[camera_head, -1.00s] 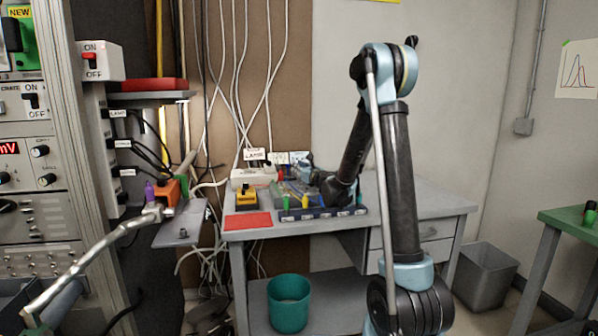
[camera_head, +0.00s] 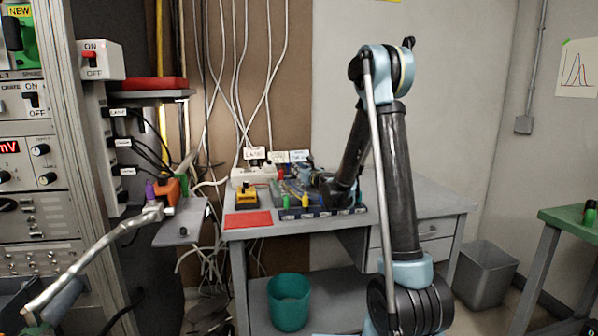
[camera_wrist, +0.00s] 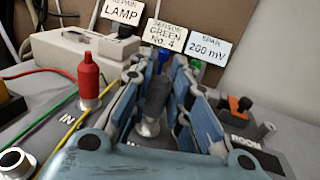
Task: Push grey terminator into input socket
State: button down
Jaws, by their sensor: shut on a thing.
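The grey terminator (camera_wrist: 155,98) stands nearly upright between the blue fingers of my gripper (camera_wrist: 160,90) in the wrist view. My gripper is shut on it. Its metal lower end (camera_wrist: 148,127) shows just above the panel; I cannot tell whether it is seated in a socket. An "IN" label (camera_wrist: 68,103) is on the panel to the left, by the red terminator (camera_wrist: 88,80), which stands on a metal socket. In the head view my gripper (camera_head: 312,176) is over the panel on the table, mostly hidden by my arm, and the grey terminator cannot be made out there.
Green (camera_head: 286,202) and yellow (camera_head: 305,202) pieces stand along the panel's front edge. A yellow and black box (camera_head: 245,199) and a red mat (camera_head: 248,219) lie left of it. Wires cross the panel by the red terminator. A white power strip (camera_wrist: 85,52) is behind.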

jog(key=shift+s+f, duration=0.15)
jog(key=shift+f, duration=0.35)
jog(key=c, duration=1.4)
grip_release()
jog(key=shift+s+r, duration=0.1)
jog(key=shift+s, duration=0.05)
jog(key=shift+c, duration=0.2)
jog(key=shift+s+d+f, duration=0.15)
jog(key=shift+d+f, duration=0.25)
jog(key=v, duration=0.4)
jog(key=r+v, duration=0.1)
jog(key=v, duration=0.2)
jog(key=shift+s+a, duration=0.1)
jog(key=shift+s, duration=0.1)
